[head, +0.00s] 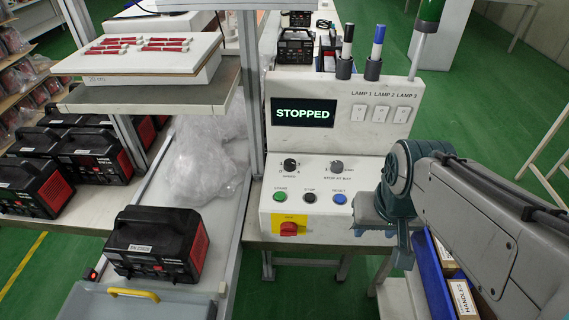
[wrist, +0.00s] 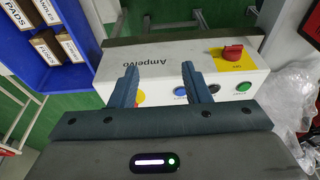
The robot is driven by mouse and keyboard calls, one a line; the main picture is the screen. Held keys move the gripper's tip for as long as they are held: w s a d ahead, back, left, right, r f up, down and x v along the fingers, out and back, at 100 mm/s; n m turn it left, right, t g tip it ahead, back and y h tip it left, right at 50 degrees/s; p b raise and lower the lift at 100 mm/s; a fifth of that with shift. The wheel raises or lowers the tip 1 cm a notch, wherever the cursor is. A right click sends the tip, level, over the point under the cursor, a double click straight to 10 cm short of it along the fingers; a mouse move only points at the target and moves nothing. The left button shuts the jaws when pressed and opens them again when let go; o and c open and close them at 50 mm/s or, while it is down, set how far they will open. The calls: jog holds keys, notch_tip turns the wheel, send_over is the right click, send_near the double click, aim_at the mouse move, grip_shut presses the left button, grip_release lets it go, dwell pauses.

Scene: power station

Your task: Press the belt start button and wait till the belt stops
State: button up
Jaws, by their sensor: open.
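The control box (head: 330,150) stands behind the belt's end, and its screen (head: 303,113) reads STOPPED. The green start button (head: 279,197) sits at the left of the button row, beside the black stop button (head: 310,198) and the blue reset button (head: 340,198). The wrist view shows the box upside down, with the green button (wrist: 243,86) to the right of my fingers. My gripper (wrist: 159,67) is open and empty, near the box's other end. The right finger partly covers the button row. In the head view my arm hides most of the gripper.
A black and red power station (head: 155,245) stands on the belt (head: 205,225). A red switch (head: 290,228) on a yellow plate is below the start button. Blue bins (head: 437,275) are at right. A shelf (head: 150,95) and a post (head: 250,90) stand left of the box.

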dwell(0.3)
grip_shut()
dwell(1.6)
